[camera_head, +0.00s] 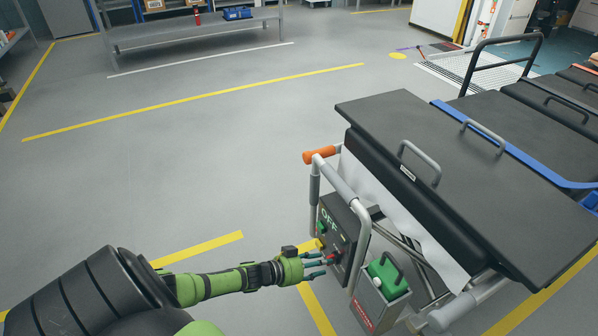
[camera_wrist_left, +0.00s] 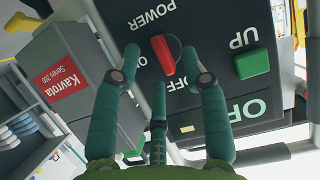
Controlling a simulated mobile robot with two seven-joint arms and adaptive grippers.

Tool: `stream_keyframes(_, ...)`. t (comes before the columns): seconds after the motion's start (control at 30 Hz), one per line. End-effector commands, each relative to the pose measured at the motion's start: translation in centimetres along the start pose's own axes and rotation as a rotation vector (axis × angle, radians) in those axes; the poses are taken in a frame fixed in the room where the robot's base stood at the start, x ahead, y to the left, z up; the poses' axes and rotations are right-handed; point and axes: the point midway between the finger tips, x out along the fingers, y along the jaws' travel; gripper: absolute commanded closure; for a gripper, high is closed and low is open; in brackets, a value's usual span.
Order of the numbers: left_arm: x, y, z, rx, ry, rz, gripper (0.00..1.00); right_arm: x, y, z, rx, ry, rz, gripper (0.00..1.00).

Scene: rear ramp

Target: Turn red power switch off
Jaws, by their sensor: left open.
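The red power switch (camera_wrist_left: 163,55) is a rotary knob on a dark control box (camera_head: 338,222) fixed to the cart's end frame. In the wrist view, the labels POWER, ON and OFF surround it. My left gripper (camera_head: 324,262) reaches the box face from the left in the head view. In the left wrist view, its open fingertips (camera_wrist_left: 161,66) stand on both sides of the red knob, with a third finger below it. I cannot tell whether they touch the knob. In the head view the fingers partly cover the switch. My right gripper is not in view.
A green UP button (camera_wrist_left: 252,63) sits beside the switch. A grey battery box with a green top (camera_head: 387,278) hangs right of the control box. The padded black stretcher (camera_head: 470,170) and its tubular frame fill the right. Open floor lies to the left.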

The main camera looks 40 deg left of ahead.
Motion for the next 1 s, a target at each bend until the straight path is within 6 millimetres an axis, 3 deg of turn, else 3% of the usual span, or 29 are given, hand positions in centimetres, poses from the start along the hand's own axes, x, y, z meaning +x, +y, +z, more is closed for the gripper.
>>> stream_keyframes(0.3,-6.5,0.0,0.1,0.0,-0.004,0.0,0.56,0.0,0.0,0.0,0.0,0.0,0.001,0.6)
stream_keyframes(0.5,-9.0,-0.1,0.0,0.0,-0.002,-0.002,0.56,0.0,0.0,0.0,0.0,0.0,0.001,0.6)
stream_keyframes(1.0,-9.9,-0.1,-0.1,0.001,0.0,-0.002,0.56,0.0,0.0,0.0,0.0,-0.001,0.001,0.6)
